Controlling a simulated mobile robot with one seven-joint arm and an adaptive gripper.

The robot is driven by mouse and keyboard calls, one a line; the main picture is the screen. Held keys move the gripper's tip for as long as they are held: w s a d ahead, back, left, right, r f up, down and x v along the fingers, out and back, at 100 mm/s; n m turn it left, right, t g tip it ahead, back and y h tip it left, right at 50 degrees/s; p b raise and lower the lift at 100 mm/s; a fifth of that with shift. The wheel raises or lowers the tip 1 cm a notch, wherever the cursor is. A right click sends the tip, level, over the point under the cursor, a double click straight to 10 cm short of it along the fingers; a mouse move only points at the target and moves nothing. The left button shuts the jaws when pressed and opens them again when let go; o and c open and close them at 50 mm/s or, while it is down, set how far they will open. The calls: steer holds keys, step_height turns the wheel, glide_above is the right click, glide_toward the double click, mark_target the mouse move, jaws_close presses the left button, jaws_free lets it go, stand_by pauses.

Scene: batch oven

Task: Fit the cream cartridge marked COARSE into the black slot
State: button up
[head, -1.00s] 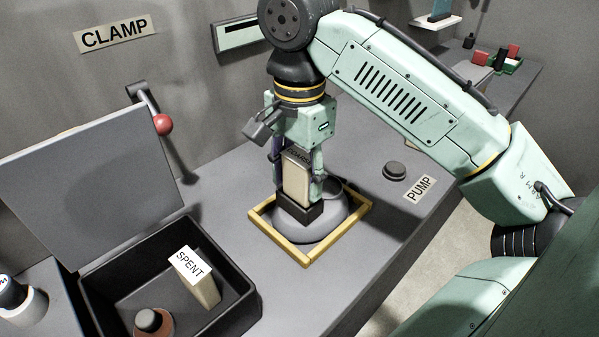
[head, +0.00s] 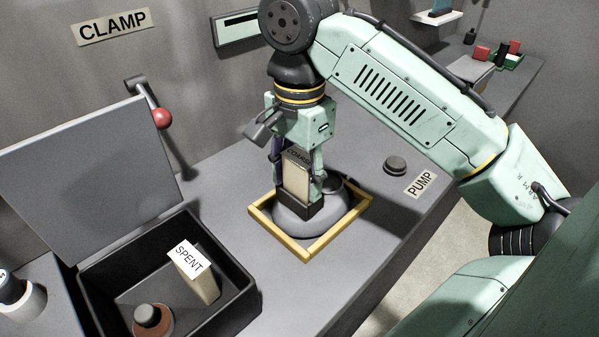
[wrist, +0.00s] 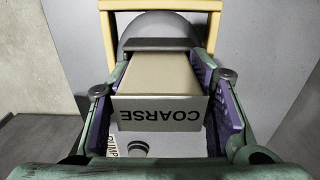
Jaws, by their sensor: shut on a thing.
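The cream cartridge (head: 296,178) marked COARSE stands upright between the fingers of my gripper (head: 298,180). My gripper points down and is shut on it. In the wrist view the COARSE label (wrist: 161,114) faces the camera, with a purple-padded finger on each side of the cartridge (wrist: 160,78). The cartridge's lower end meets the black slot (head: 300,209), a dark block on a grey rounded base (head: 310,226). How deep the lower end sits in the slot is hidden.
A yellow square frame (head: 305,257) surrounds the base. An open dark bin (head: 240,308) at lower left holds a cartridge labelled SPENT (head: 190,270) and a round knob-like item (head: 152,320). A PUMP button (head: 395,165) is to the right. A red-knobbed CLAMP lever (head: 161,118) stands behind.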

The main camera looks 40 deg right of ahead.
mark_target(300, 157)
steer(key=shift+f, duration=0.2)
steer(key=o, duration=1.2)
step_height(300, 157, up, 8)
steer(key=shift+f, duration=0.25)
